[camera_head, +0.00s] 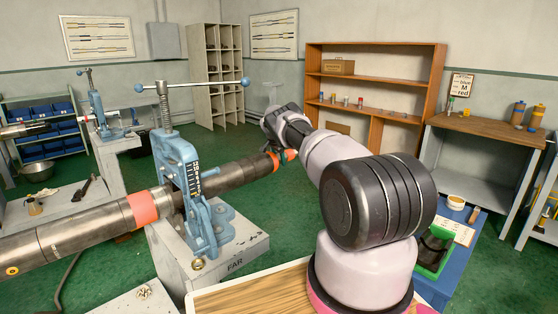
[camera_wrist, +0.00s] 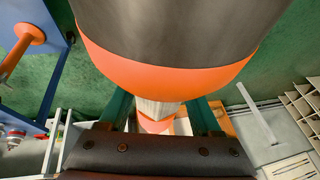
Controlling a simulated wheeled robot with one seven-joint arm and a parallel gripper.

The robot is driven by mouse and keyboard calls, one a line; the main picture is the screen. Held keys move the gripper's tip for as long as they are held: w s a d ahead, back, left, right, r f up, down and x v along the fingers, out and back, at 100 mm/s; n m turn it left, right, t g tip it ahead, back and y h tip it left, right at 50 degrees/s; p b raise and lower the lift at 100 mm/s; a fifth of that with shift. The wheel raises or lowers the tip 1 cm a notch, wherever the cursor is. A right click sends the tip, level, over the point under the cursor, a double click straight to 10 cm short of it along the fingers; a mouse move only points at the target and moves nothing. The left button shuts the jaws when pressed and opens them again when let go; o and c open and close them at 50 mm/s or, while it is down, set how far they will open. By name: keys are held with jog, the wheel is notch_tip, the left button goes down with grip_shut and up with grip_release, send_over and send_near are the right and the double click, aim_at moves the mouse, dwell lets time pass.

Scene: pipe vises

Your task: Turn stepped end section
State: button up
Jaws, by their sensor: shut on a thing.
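A long dark pipe (camera_head: 232,177) runs through a blue pipe vise (camera_head: 172,155) on a grey pedestal marked FAR. In the wrist view the pipe's wide dark body (camera_wrist: 170,30) ends in an orange band (camera_wrist: 165,78). Beyond the band is a narrower pale stepped end section (camera_wrist: 156,107) with an orange tip. My gripper (camera_head: 277,157) is at this far end; its teal fingers also show in the wrist view (camera_wrist: 160,112), one on each side of the stepped section, shut on it. The exact finger contact is partly hidden.
The vise's T-handle (camera_head: 190,84) stands above the pipe. A wooden-topped table edge (camera_head: 235,300) is in front, and a blue table (camera_head: 462,245) with a green container stands right. A second vise (camera_head: 95,105) is at left. Green floor behind the pipe is clear.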

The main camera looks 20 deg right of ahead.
jog(key=o, duration=1.4)
jog(key=v, duration=1)
jog(key=shift+s+a+r, duration=0.15)
jog(key=shift+r, duration=0.15)
